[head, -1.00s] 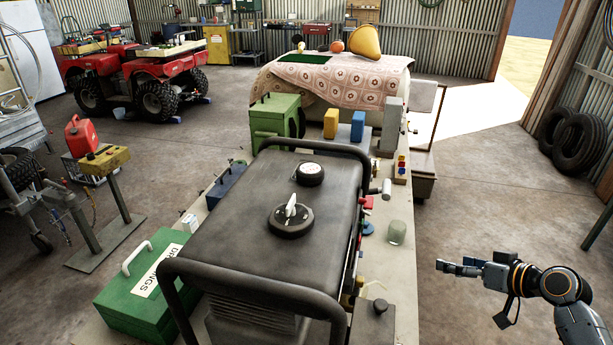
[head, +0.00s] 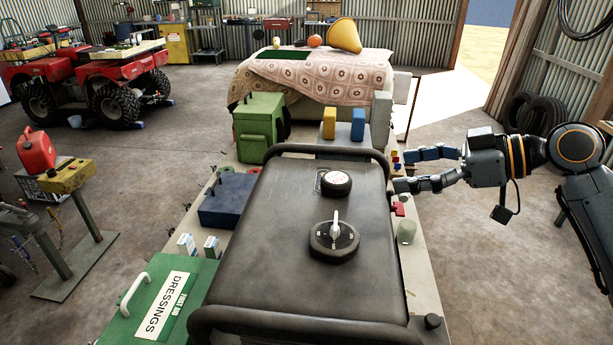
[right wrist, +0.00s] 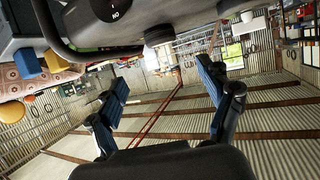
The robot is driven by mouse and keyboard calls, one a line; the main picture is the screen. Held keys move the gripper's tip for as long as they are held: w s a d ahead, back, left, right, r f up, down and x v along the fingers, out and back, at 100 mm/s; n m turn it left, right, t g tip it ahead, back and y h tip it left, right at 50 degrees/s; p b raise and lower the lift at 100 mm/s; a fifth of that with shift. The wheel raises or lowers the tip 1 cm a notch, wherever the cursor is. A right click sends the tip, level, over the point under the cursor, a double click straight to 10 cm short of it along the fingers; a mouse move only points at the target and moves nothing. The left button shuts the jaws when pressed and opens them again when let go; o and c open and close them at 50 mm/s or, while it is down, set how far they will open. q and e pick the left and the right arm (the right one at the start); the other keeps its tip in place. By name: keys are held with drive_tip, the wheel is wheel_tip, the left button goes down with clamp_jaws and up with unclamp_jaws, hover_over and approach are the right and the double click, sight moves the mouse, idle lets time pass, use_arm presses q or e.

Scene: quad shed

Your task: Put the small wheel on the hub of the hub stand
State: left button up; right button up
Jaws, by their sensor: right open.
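My right gripper (head: 408,170) is open and empty, its fingers pointing left over the right edge of the bench, beside the generator's frame. It also shows open in the right wrist view (right wrist: 162,78), with only the far shed between its fingers. I cannot single out the small wheel or the hub stand for certain. A small black round piece (head: 336,183) with a pale top sits on the dark generator top, left of the gripper and apart from it. The gripper hides part of the bench's right side. My left gripper is not in view.
The generator (head: 270,255) with its black tube frame fills the middle of the bench; a larger dial (head: 335,241) is on top. A green dressings box (head: 150,315) and green case (head: 258,127) stand left. A glass jar (head: 406,231) is below the gripper.

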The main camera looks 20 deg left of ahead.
sight(343, 178)
drive_tip(key=p+x, duration=0.2)
drive_tip(key=x, duration=0.5)
drive_tip(key=shift+a+p, duration=0.25)
drive_tip(key=shift+p, duration=0.05)
drive_tip(key=shift+a+f, duration=0.2)
drive_tip(key=shift+a, duration=0.15)
drive_tip(key=shift+a+f, duration=0.1)
drive_tip(key=shift+a, duration=0.15)
drive_tip(key=p+x, duration=0.3)
drive_tip(key=x, duration=0.1)
drive_tip(key=shift+f, duration=0.15)
drive_tip(key=shift+a+f, duration=0.3)
drive_tip(key=shift+a, duration=0.05)
drive_tip(key=shift+d, duration=0.15)
drive_tip(key=c, duration=1.4)
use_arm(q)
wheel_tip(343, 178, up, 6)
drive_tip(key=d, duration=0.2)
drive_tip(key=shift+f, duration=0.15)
use_arm(e)
drive_tip(key=shift+r, duration=0.1)
